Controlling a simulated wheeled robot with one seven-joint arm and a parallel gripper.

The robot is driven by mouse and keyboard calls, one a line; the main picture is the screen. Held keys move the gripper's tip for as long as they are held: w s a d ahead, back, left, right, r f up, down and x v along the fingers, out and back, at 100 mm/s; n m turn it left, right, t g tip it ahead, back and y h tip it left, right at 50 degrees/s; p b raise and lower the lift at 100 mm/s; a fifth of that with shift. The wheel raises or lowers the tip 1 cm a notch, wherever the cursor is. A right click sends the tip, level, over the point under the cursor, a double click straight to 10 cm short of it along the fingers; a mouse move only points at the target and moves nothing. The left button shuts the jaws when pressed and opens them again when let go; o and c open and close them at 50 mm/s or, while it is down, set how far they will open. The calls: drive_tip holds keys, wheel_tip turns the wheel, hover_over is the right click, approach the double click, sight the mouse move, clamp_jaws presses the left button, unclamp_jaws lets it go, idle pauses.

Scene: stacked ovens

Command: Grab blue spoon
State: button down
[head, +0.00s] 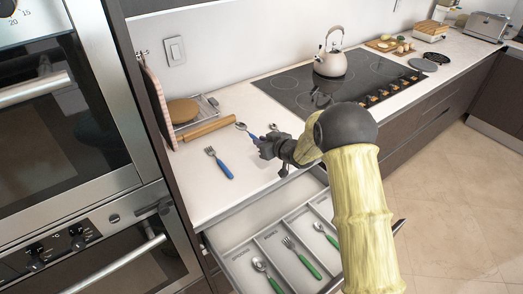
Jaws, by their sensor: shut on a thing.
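The blue spoon (242,127) is near the middle of the white counter, its metal bowl to the left and its blue handle running into my gripper (262,144). My gripper is shut on the handle end, just above or at the counter; the exact height cannot be told. A second metal spoon bowl (273,127) shows just beyond my gripper, its handle hidden. A blue-handled fork (219,163) lies on the counter to the left.
Below the counter an open drawer (230,262) holds a green spoon (268,275), a green fork (302,259) and another green-handled utensil (326,235). A rolling pin (206,128) lies behind the fork. A kettle (331,60) stands on the cooktop (300,93).

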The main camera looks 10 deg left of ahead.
wheel_tip(320, 180, up, 5)
drive_tip(key=shift+r, duration=0.1)
idle(0.7)
